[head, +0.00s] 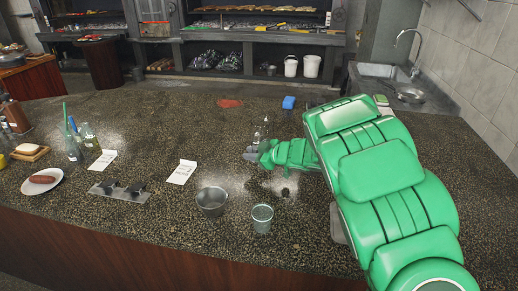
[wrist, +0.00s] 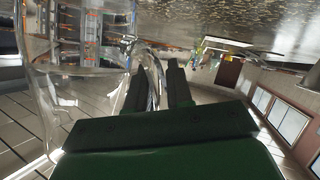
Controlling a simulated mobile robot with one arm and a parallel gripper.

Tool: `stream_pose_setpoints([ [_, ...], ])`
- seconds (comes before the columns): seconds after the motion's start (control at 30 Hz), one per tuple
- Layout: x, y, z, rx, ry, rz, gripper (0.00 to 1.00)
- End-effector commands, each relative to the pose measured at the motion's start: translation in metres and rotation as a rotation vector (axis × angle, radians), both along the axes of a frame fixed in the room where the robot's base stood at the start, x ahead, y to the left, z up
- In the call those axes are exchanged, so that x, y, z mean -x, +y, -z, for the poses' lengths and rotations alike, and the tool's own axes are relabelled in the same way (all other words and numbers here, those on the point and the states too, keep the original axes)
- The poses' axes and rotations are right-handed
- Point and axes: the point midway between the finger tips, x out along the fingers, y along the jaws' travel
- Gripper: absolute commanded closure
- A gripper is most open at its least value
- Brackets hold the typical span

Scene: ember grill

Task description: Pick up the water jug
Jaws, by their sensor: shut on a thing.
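The water jug (wrist: 50,95) is clear glass and fills the left of the wrist view. Its curved handle (wrist: 154,78) lies between the two dark fingers of my gripper (wrist: 157,88). My gripper is shut on the handle, with the jug's body beside the fingers. In the head view my gripper (head: 256,150) reaches left over the middle of the counter. The jug is hard to make out there, with only faint glints around the fingertips. I cannot tell whether its base touches the counter.
A metal bowl (head: 212,202) and a glass (head: 262,219) stand near the counter's front edge. A metal holder (head: 119,191), papers (head: 181,172) and a plate (head: 52,186) with a sausage lie left. A blue block (head: 289,102) lies behind. The counter's back left is mostly clear.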

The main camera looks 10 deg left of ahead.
Motion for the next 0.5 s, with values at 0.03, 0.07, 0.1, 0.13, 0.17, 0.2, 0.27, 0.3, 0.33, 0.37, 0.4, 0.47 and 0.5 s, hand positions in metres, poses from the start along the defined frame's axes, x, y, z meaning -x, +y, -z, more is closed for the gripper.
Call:
stream_pose_setpoints([
  [0.03,0.0,0.0,0.001,0.001,0.002,0.0,1.0],
  [0.07,0.0,0.0,0.001,0.001,0.002,0.0,1.0],
  [0.1,0.0,0.0,0.0,0.0,0.002,0.0,1.0],
  [0.13,0.0,0.0,0.0,0.001,0.002,0.0,1.0],
  [0.17,0.0,0.0,0.0,0.001,0.002,0.0,1.0],
  [0.2,0.0,0.0,0.0,0.001,0.002,0.0,1.0],
  [0.27,0.0,0.0,-0.001,0.001,0.002,0.0,1.0],
  [0.3,0.0,0.0,-0.002,0.001,0.002,0.0,1.0],
  [0.33,0.0,0.0,-0.003,0.0,0.001,-0.001,1.0],
  [0.37,0.0,0.0,-0.004,0.001,0.002,0.0,1.0],
  [0.4,0.0,0.0,-0.005,0.0,0.001,-0.001,1.0],
  [0.47,0.0,0.0,-0.008,0.0,0.0,0.0,1.0],
  [0.5,0.0,0.0,-0.01,0.0,-0.001,0.0,1.0],
])
